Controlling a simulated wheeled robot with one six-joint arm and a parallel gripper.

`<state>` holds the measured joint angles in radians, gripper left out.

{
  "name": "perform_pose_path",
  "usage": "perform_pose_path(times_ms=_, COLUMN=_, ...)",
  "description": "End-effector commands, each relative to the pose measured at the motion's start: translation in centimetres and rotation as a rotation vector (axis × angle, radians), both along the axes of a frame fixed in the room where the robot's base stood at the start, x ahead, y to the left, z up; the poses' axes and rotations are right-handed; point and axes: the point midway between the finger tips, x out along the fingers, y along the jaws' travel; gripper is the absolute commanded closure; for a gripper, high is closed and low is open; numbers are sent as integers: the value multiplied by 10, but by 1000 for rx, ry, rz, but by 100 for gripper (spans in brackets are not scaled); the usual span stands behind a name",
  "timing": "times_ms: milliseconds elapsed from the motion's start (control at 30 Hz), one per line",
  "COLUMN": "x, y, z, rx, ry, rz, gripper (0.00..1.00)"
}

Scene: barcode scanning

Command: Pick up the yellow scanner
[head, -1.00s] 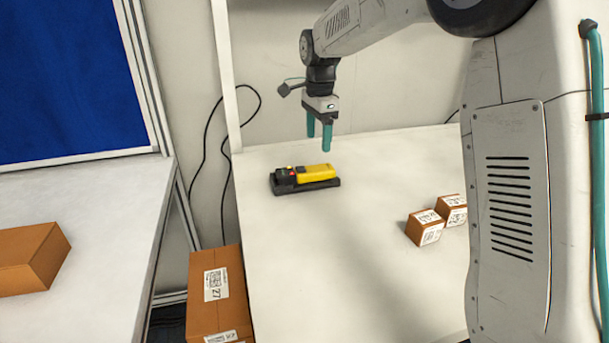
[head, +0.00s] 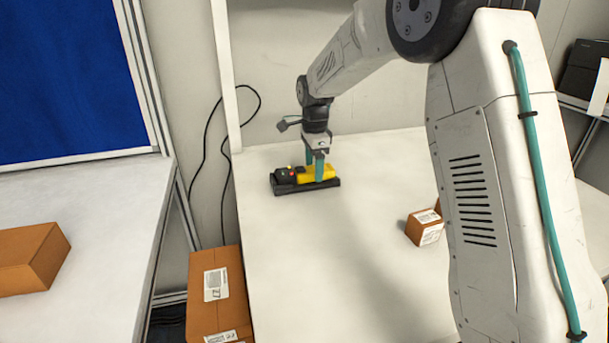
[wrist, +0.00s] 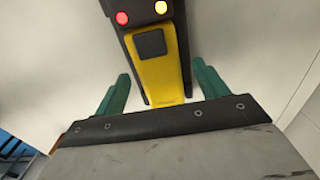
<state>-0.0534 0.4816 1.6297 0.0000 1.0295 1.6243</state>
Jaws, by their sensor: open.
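The yellow scanner (head: 326,171) with a black head lies in a black cradle (head: 333,184) on the white table, toward its back left. The scanner (wrist: 161,75) also shows in the wrist view, with a red and a yellow button near its head. My gripper (head: 314,172) points down at the scanner's yellow handle, with one green finger in front of it and one behind. In the wrist view my gripper (wrist: 160,88) is open, one finger on each side of the handle, with gaps between them. Whether the fingertips reach below the handle's top is hard to tell.
Small brown boxes (head: 424,229) with labels stand right on the white table (head: 320,270), partly hidden by my arm. A larger brown box (head: 216,290) stands beside the table's left edge. Another brown box (head: 32,258) lies on the left table. The middle of the white table is clear.

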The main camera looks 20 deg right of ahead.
Motion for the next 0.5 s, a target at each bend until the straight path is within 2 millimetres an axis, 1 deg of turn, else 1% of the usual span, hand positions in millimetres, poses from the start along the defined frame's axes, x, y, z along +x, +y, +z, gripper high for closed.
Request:
perform_pose_path(times_ms=67, x=0, y=0, z=0, rx=0, ry=0, rz=0, gripper=27)
perform_pose_path(times_ms=100, x=0, y=0, z=0, rx=0, ry=0, rz=0, gripper=30)
perform_pose_path(times_ms=167, x=0, y=0, z=0, rx=0, ry=0, rz=0, gripper=47)
perform_pose_path(times_ms=200, x=0, y=0, z=0, rx=0, ry=0, rz=0, gripper=58)
perform_pose_path(times_ms=300, x=0, y=0, z=0, rx=0, ry=0, rz=0, gripper=83)
perform_pose_path(times_ms=500, x=0, y=0, z=1, rx=0, ry=0, rz=0, gripper=83)
